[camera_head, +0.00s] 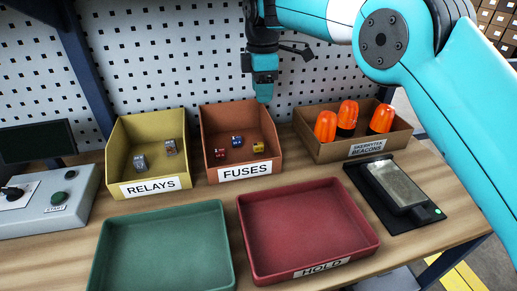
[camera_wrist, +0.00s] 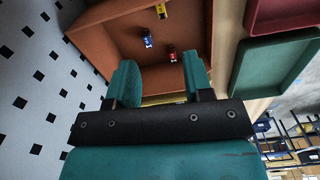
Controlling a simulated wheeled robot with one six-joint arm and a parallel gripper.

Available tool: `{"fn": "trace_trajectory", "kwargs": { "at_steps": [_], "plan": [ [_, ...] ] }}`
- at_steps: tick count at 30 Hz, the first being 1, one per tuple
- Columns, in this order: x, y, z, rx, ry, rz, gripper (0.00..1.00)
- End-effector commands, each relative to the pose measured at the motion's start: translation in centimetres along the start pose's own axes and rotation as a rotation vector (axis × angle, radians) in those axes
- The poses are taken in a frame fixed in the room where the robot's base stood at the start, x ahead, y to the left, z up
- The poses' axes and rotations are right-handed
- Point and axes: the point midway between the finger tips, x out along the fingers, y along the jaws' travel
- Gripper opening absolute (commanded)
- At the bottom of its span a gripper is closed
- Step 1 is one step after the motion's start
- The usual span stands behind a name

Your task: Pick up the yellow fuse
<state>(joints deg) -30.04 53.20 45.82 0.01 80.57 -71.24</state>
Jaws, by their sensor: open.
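The yellow fuse (camera_head: 258,147) lies in the orange-brown FUSES bin (camera_head: 246,173), near its front right. It also shows at the top edge of the wrist view (camera_wrist: 162,11). A blue fuse (camera_head: 237,140) and a red fuse (camera_head: 220,153) lie in the same bin, left of it. My gripper (camera_head: 264,95) hangs above the back right part of the bin. In the wrist view its two teal fingers (camera_wrist: 160,80) are apart with nothing held between them. The yellow fuse is well beyond the fingertips, and the red fuse is nearer to them.
The RELAYS bin (camera_head: 155,186) stands left, and the beacons box (camera_head: 364,147) with orange beacons stands right. A green tray (camera_head: 163,209) and a red HOLD tray (camera_head: 345,193) lie in front. A perforated wall (camera_head: 165,60) rises behind the bins. A black scale-like device (camera_head: 400,190) lies right.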

Motion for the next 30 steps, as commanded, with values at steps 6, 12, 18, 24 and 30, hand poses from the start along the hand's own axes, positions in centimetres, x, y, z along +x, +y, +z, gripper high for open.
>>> {"fn": "trace_trajectory", "kwargs": {
  "at_steps": [6,12,18,24,30],
  "plan": [
    [1.1,0.1,-1.6,-0.087,-0.003,-0.011,0.47],
    [5.2,0.0,-1.6,-0.086,-0.004,-0.013,0.47],
    [9.5,0.0,-1.5,-0.085,-0.004,-0.012,0.47],
    [11.9,0.0,-1.5,-0.084,-0.003,-0.009,0.47],
    [13.5,-0.1,-1.3,-0.083,-0.003,-0.011,0.47]
  ]
}}
